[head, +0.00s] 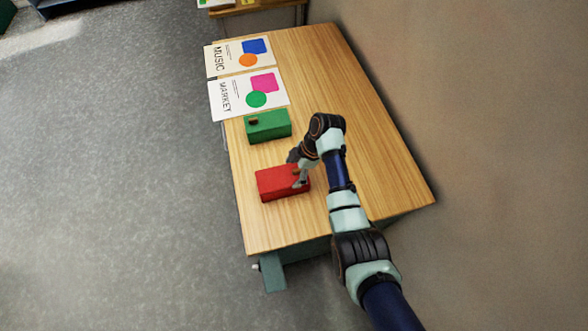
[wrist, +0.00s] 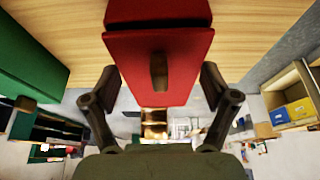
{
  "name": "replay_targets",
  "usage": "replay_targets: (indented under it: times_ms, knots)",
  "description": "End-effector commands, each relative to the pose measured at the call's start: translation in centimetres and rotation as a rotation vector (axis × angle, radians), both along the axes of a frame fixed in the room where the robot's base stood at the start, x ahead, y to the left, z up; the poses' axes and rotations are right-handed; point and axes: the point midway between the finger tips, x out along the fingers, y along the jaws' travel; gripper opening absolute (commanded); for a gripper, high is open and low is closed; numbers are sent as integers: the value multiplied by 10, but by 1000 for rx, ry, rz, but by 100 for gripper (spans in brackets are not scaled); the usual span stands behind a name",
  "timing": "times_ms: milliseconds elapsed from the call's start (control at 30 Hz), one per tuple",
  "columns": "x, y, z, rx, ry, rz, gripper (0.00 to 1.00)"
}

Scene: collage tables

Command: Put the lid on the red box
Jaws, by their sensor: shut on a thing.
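The red box (head: 272,188) stands on the near part of the wooden table. In the wrist view the red box (wrist: 158,12) shows at the top edge. The red lid (wrist: 125,60), with a brown handle (wrist: 158,72), lies against it, with a thin dark seam between them. My gripper (head: 300,183) is at the right end of the red box. In the wrist view my gripper (wrist: 160,80) has one finger on each side of the lid and is shut on it. I cannot tell whether the lid touches the box all round.
A green box (head: 267,126) with a brown knob stands farther along the table. Beyond it lie a MARKET sheet (head: 235,105) and a MUSIC sheet (head: 230,65). The table's right side (head: 345,90) is clear. A wall (head: 480,110) runs along the right.

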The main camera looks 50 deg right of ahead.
Motion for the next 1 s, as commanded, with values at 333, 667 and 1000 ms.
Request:
replay_targets:
  times_ms: [333,667,1000]
  knots:
    - [0,0,-1,0,0,0,53]
    - [0,0,-5,0,0,0,53]
    - [0,0,-6,0,0,0,87]
